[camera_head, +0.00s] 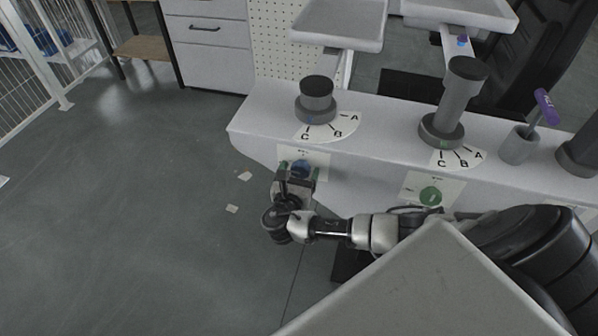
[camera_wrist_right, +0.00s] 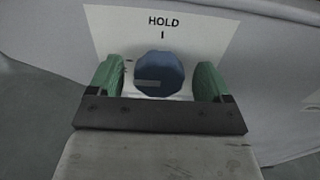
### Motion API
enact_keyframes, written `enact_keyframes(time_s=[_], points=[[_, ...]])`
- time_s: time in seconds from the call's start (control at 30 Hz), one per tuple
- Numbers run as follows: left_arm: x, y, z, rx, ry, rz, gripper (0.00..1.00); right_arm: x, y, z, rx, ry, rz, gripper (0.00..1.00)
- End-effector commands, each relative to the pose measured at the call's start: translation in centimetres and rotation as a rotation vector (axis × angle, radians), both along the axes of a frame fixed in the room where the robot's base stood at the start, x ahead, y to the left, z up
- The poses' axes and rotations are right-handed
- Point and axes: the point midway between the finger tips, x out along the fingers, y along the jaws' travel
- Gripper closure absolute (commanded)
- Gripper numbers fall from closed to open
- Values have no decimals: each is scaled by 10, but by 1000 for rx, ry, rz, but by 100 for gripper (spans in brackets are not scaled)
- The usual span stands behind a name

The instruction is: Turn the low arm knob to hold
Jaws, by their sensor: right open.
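The blue knob (camera_head: 301,168) sits on a white label plate on the bench's front face, below the shorter column. In the right wrist view the knob (camera_wrist_right: 160,75) is round, with a pale pointer mark on its left half pointing left. The word HOLD (camera_wrist_right: 164,20) and a tick are printed above it. The pointer is not at that tick. My right gripper (camera_wrist_right: 157,82) is open, with one green fingertip on each side of the knob and visible gaps between. It also shows in the head view (camera_head: 299,171). My left gripper is not in view.
A short column (camera_head: 317,94) and a taller column (camera_head: 455,98) stand on the bench (camera_head: 375,125), each beside an A, B, C dial. A green knob (camera_head: 430,196) is on the front face to the right. A cup (camera_head: 519,146) holds a purple-handled tool.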

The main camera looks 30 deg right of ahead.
Motion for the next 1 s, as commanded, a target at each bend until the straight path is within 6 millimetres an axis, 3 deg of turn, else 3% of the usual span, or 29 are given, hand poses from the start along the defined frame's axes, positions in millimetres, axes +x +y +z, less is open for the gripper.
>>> enact_keyframes(time_s=[0.07, 0.4, 0.77, 1.0], points=[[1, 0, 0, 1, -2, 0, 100, 0, 0, 0, 0, 0, 0, 20], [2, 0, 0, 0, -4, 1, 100, 0, 0, 0, 0, 0, 0, 67], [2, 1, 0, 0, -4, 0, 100, -1, 0, -1, 48, -54, -1, 67], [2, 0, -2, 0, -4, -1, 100, -3, -1, -2, 160, -186, -2, 67]])
